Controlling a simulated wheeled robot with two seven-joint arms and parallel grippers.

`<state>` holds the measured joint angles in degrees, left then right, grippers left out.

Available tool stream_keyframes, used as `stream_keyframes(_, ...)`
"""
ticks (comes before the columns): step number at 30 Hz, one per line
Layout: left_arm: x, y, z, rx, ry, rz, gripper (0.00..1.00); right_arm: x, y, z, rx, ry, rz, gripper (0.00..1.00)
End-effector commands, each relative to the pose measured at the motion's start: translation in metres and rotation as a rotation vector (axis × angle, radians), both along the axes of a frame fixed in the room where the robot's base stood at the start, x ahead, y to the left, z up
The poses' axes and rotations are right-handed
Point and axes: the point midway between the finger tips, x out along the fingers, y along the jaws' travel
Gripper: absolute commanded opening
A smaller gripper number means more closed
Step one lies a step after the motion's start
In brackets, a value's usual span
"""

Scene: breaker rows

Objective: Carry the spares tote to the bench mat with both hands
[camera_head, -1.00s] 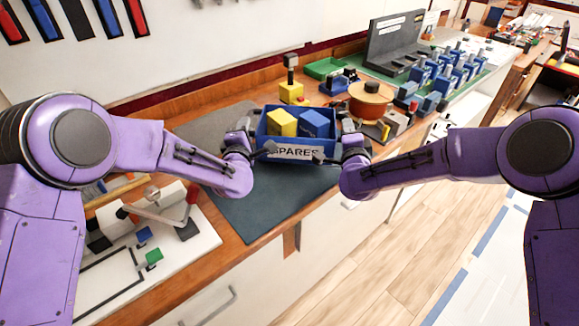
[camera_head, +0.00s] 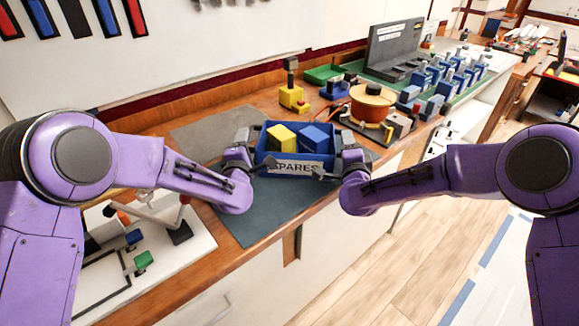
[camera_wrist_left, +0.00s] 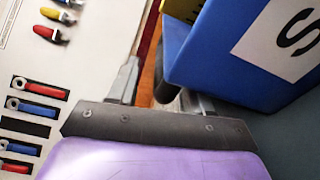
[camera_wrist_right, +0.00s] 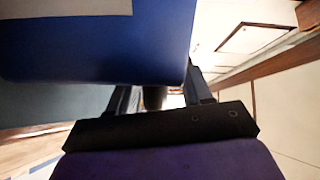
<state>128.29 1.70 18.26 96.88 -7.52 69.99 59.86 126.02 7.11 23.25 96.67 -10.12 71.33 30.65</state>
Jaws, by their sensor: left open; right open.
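The blue spares tote (camera_head: 268,160) has a white SPARES label on its front and holds a yellow block (camera_head: 281,137) and a blue block (camera_head: 314,138). It looks level over the dark grey bench mat (camera_head: 262,217); I cannot tell if its base touches the mat. My left gripper (camera_head: 243,150) is at the tote's left end. In the left wrist view its open fingers stand either side of a dark handle (camera_wrist_left: 168,80). My right gripper (camera_head: 346,158) is open at the right end, with a dark handle (camera_wrist_right: 153,98) between its fingers in the right wrist view.
A yellow block device (camera_head: 292,98) and an orange spool (camera_head: 372,103) stand behind and right of the tote. A white board (camera_head: 195,240) with small parts lies to the left. The mat's front part is bare. Blue breakers (camera_head: 435,72) line the far bench.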

Motion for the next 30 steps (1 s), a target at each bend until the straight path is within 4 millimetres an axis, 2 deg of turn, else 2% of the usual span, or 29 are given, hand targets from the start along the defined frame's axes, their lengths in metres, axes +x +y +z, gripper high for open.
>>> stream_keyframes(5, -0.025, 0.000, 0.001, 0.001, 0.002, -0.001, 0.50, 0.000, 0.001, 0.000, 0.000, -0.001, 0.001, 0.49)
stream_keyframes(12, -0.087, 0.000, 0.002, 0.000, 0.001, -0.001, 0.50, 0.000, 0.001, 0.000, 0.001, -0.001, 0.001, 0.49)
stream_keyframes(15, -0.105, 0.000, 0.002, 0.000, 0.000, 0.000, 0.50, 0.000, 0.001, 0.000, 0.001, -0.001, 0.001, 0.49)
stream_keyframes(20, -0.119, 0.000, 0.002, 0.000, -0.001, -0.001, 0.50, -0.002, 0.001, 0.000, 0.000, -0.001, 0.001, 0.49)
stream_keyframes(23, -0.120, 0.000, 0.002, 0.000, -0.002, 0.000, 0.50, -0.013, 0.001, 0.001, 0.000, 0.000, 0.002, 0.49)
stream_keyframes(30, -0.120, 0.000, 0.002, 0.000, -0.002, 0.000, 0.50, -0.074, 0.001, 0.002, -0.001, 0.001, 0.004, 0.49)
